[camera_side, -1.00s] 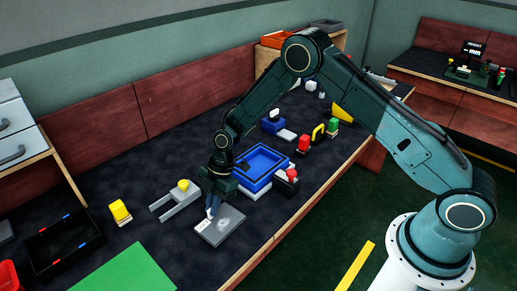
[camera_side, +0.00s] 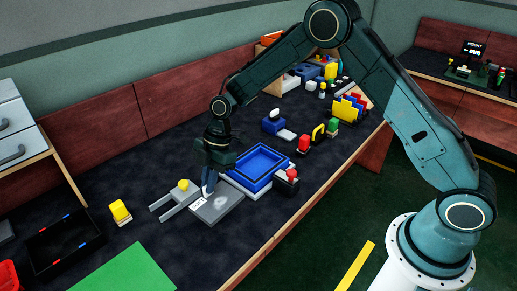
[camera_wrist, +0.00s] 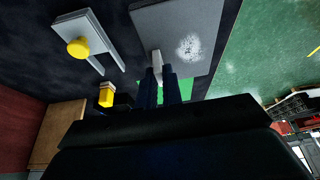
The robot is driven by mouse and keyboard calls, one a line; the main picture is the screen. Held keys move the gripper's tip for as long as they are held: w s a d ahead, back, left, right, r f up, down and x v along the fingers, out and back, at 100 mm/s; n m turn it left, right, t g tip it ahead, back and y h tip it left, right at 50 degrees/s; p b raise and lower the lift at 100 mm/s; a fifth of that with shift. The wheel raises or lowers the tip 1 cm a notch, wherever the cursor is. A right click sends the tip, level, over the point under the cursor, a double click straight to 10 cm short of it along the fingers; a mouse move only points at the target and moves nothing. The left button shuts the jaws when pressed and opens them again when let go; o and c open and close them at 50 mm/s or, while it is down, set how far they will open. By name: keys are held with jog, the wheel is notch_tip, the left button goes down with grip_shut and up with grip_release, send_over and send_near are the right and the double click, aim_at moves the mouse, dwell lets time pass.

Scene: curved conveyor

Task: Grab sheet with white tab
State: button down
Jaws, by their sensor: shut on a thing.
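A flat grey sheet (camera_side: 219,206) with a pale smudge on its face is at my gripper (camera_side: 208,188) in the side view. Its white tab (camera_wrist: 157,66) shows between my dark fingertips (camera_wrist: 160,78) in the wrist view. My gripper is shut on this tab, and the grey sheet (camera_wrist: 180,25) extends out from it. The sheet appears raised above the dark table. My fingers hide part of the tab, and a white label (camera_side: 198,202) is visible near that edge in the side view.
A grey fork-shaped piece with a yellow knob (camera_side: 183,186) lies just left of the sheet. A blue tray (camera_side: 258,167) stands close behind right. A green mat (camera_side: 125,270) and black bin (camera_side: 65,243) are at front left. A red-topped block (camera_side: 287,180) is to the right.

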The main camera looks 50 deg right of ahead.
notch_tip(320, 180, up, 11)
jog(key=shift+f, duration=0.15)
